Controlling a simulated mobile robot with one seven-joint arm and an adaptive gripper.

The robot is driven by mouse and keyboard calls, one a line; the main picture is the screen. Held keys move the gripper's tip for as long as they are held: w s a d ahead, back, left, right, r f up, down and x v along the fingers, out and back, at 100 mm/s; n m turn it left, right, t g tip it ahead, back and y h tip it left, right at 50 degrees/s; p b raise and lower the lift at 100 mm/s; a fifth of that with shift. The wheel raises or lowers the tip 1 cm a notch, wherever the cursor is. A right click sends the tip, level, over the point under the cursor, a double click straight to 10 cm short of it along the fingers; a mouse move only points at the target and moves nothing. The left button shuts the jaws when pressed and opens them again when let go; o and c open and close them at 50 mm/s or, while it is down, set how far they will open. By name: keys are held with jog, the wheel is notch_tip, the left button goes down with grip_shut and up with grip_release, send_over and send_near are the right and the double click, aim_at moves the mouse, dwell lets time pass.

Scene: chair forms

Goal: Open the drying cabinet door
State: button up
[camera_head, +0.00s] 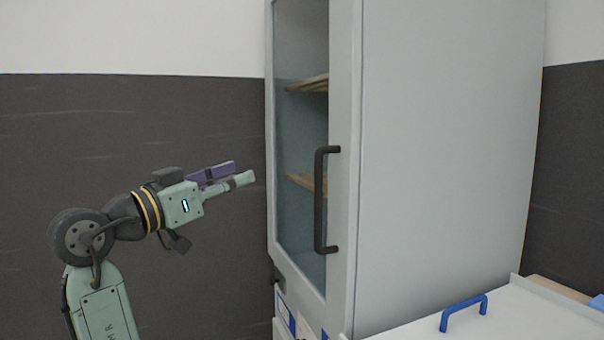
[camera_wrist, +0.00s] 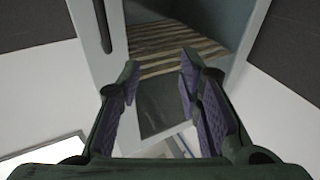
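The drying cabinet (camera_head: 450,150) is a tall pale grey unit. Its glass door (camera_head: 300,225) is closed, with wooden shelves visible behind the glass. A dark vertical handle (camera_head: 320,200) is on the door's right frame. In the wrist view the handle (camera_wrist: 104,25) shows at the top left, beyond the fingers. My gripper (camera_head: 241,174) is to the left of the handle, apart from it and pointing toward the door. In the wrist view my gripper (camera_wrist: 158,80) is open, with nothing between its purple-padded fingers.
A white surface (camera_head: 520,315) with a blue handle (camera_head: 464,310) is at the lower right, beside the cabinet. A wooden shelf (camera_wrist: 175,48) shows behind the glass. The dark wall panel (camera_head: 60,150) is behind my arm. No object shows between my gripper and the door.

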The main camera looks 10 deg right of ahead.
jog(key=w+d+f+m+g+h+p, duration=0.1)
jog(key=d+g, duration=0.4)
jog(key=d, duration=1.1)
jog(key=shift+w+m+p, duration=0.2)
jog(key=shift+m+p, duration=0.65)
jog(key=shift+m, duration=0.35)
jog(key=shift+f, duration=0.1)
jog(key=shift+c, duration=0.4)
grip_shut()
